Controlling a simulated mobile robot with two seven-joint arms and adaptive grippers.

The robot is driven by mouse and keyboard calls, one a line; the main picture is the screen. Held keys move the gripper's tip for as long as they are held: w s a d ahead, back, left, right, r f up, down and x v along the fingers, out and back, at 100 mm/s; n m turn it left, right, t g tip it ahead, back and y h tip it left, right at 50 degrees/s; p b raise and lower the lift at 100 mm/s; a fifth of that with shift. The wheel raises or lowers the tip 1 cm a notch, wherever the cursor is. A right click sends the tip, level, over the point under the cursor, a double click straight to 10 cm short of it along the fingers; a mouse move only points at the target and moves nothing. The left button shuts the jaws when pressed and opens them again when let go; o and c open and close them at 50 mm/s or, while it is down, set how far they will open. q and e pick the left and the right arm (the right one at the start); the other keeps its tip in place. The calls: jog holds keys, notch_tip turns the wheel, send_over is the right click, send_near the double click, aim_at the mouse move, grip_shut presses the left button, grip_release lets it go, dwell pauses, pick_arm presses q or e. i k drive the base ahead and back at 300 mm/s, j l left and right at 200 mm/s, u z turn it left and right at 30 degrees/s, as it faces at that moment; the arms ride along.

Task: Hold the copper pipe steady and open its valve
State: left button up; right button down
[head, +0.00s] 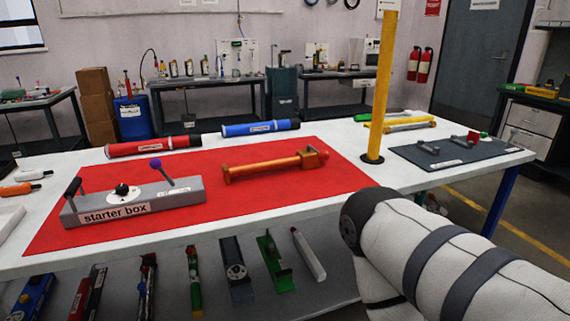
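The copper pipe (262,166) lies on the red mat (215,210), right of the mat's middle, and runs from lower left to upper right. It carries a small white label. A blocky copper-coloured fitting (312,158), perhaps the valve, sits at its right end; I cannot tell whether it is open or shut. Nothing is touching the pipe. My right arm comes in from the lower right, bent at the front edge of the table, and its gripper is out of the picture. My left arm and gripper are not in view.
A grey starter box (185,198) with levers stands on the mat's left. Red (153,146) and blue (260,128) tubes lie behind the pipe. A yellow post (382,85) rises right of the mat. A dark grey board (460,151) lies further right. The mat before the pipe is clear.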

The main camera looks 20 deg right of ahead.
aim_at(322, 156)
jog(key=i+j+z, duration=0.15)
jog(key=z, duration=0.25)
jog(key=i+j+z, duration=0.1)
jog(key=j+z, duration=0.35)
